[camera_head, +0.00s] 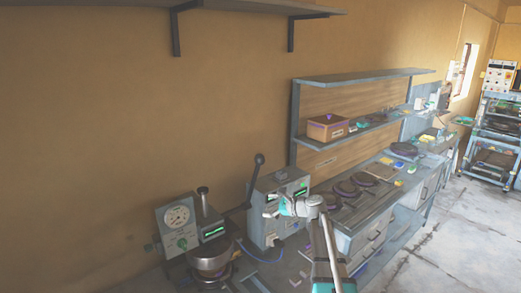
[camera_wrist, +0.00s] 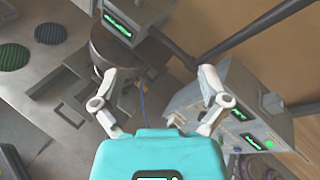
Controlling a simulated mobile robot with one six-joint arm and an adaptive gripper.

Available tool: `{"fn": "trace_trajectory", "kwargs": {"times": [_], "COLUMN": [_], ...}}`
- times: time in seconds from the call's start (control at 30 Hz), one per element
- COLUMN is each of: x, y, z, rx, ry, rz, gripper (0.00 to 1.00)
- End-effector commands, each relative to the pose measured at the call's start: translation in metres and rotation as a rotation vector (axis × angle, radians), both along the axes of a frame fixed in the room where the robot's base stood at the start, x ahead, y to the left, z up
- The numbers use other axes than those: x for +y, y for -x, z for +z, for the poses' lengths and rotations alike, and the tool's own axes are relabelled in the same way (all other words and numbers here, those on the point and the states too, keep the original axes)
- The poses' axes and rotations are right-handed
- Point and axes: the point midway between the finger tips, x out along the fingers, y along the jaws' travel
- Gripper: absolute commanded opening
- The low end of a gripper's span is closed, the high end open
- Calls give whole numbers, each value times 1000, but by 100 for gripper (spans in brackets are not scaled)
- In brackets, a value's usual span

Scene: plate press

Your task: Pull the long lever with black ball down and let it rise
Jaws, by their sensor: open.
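The long lever (camera_head: 254,180) stands up from the press area in the head view, leaning slightly right, with its black ball (camera_head: 259,158) at the top. My gripper (camera_head: 270,212) is open and empty, below and right of the ball, in front of a grey control box (camera_head: 262,226). In the wrist view my gripper (camera_wrist: 160,72) has its two fingers wide apart with nothing between them touching. A dark rod (camera_wrist: 255,30) runs beyond the right finger to the upper right; it looks like the lever, but its ball is not visible there.
A gauge box (camera_head: 178,226) and a round press pot (camera_head: 210,256) stand left of the control box. Dark round plates (camera_head: 346,188) lie on the bench to the right. A wall shelf (camera_head: 365,78) is above. Open floor (camera_head: 450,240) lies at the right.

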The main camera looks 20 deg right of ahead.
Motion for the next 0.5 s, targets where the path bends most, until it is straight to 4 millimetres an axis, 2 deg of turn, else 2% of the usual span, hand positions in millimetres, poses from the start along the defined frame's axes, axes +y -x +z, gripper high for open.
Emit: {"fn": "trace_trajectory", "kwargs": {"times": [0.03, 0.2, 0.33, 0.5], "x": [-14, -53, -77, -93], "y": [-9, -24, -31, -35], "z": [26, 76, 102, 118], "rx": [5, 22, 30, 37], "ry": [-60, -261, -379, -463], "rz": [-35, -134, -184, -214], "gripper": [95, 95, 95, 95]}}
